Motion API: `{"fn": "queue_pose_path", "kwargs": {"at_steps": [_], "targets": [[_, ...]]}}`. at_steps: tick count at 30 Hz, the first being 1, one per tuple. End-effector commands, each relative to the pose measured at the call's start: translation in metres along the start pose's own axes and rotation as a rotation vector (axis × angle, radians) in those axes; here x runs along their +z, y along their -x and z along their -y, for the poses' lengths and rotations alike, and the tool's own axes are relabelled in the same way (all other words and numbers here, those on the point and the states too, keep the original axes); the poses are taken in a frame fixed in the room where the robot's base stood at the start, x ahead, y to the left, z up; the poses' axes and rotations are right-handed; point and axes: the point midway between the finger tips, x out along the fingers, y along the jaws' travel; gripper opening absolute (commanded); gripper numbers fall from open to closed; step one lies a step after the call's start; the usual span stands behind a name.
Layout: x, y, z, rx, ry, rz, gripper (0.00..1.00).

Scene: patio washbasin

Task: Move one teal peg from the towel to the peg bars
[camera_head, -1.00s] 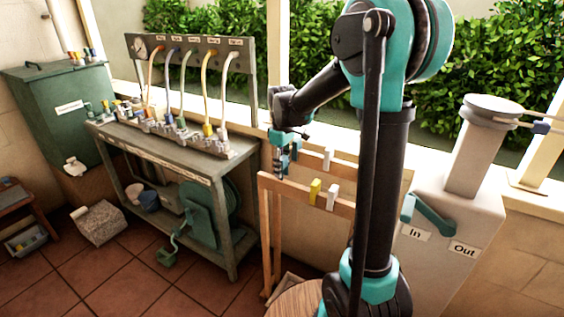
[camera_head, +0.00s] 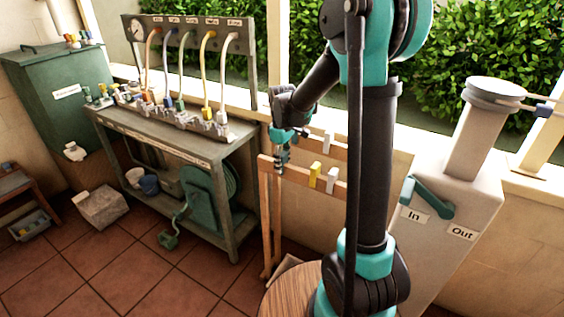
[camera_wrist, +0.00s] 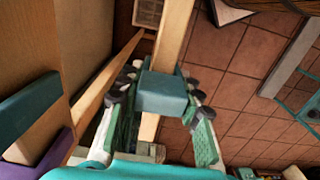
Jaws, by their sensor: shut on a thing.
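My gripper (camera_head: 281,166) is at the left end of the front wooden peg bar (camera_head: 300,172). In the wrist view my gripper (camera_wrist: 155,100) is shut on a teal peg (camera_wrist: 163,92), one finger on each side. The peg lies across the line of a wooden bar (camera_wrist: 174,40); I cannot tell whether it is seated on it or just above. A yellow peg (camera_head: 315,174) and a white peg (camera_head: 332,180) are on the front bar. Another white peg (camera_head: 328,141) is on the back bar.
Another teal piece (camera_wrist: 30,105) and a purple piece (camera_wrist: 42,158) show at left in the wrist view. A grey bench (camera_head: 190,148) with hoses stands left of the bars. A grey pedestal with In and Out labels (camera_head: 440,225) stands right. A round wooden top (camera_head: 283,296) is in front.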

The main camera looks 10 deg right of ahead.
Motion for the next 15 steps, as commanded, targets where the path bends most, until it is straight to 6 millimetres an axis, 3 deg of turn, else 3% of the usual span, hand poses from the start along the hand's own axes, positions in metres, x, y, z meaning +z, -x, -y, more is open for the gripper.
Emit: {"fn": "queue_pose_path", "kwargs": {"at_steps": [3, 4, 9, 15], "targets": [[0.0000, 0.0000, 0.0000, 0.000, 0.000, 0.000, 0.19], [0.0000, 0.0000, 0.0000, 0.000, 0.000, 0.000, 0.36], [0.0000, 0.0001, 0.0000, 0.000, 0.000, 0.000, 0.57], [0.0000, 0.0001, 0.0000, 0.000, 0.000, 0.000, 0.59]]}}
